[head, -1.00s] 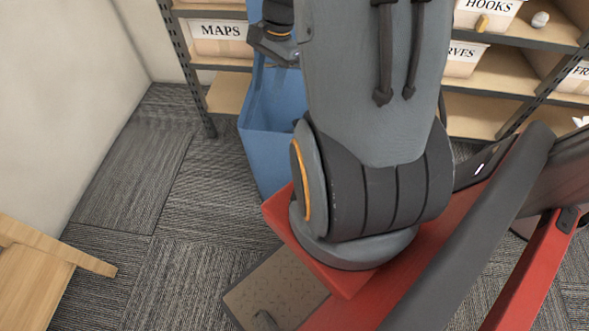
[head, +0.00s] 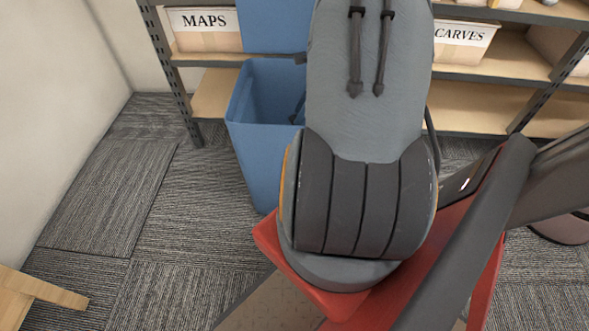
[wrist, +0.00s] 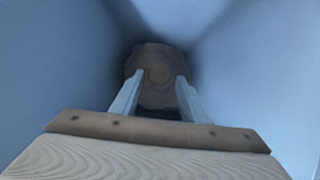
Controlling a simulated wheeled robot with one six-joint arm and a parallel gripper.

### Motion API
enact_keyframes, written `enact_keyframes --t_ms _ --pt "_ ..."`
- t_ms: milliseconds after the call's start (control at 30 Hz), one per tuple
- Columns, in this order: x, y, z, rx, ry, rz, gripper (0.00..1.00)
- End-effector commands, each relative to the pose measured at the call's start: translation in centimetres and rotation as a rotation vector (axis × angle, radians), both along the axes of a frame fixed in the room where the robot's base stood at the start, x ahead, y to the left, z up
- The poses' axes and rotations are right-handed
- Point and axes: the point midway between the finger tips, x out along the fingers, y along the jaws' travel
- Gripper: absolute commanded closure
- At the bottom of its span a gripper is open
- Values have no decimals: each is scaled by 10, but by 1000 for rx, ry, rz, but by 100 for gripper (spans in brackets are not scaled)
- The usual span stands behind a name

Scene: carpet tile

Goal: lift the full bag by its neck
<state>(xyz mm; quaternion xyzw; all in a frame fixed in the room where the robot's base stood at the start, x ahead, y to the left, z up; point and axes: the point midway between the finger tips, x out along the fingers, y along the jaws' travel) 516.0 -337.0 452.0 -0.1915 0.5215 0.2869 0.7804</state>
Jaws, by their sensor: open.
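A tall blue bin (head: 262,155) stands on the carpet in front of the shelves in the head view, its top open. The wrist view looks down into it, between its blue walls (wrist: 245,75). A brown, crumpled-looking rounded thing, probably the bag (wrist: 158,98), lies at the dark bottom, with a paler round middle. Its neck is not clear. My gripper (wrist: 160,76) is open, its two pale fingers pointing down toward the bag, one on either side in the picture. I cannot tell whether they touch it. In the head view my arm hides the gripper.
Shelves with a bin labelled MAPS (head: 205,30) and another box (head: 464,42) stand behind. A blue upright panel (head: 272,25) rises behind the bin's mouth. A wooden piece (head: 40,295) is at lower left. Carpet left of the bin is clear.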

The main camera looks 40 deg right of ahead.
Motion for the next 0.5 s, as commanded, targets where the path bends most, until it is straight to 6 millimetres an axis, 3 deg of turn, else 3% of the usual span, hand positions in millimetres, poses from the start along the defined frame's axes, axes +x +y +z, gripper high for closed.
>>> enact_keyframes --t_ms 500 --pt "13 12 -52 0 0 1 59"
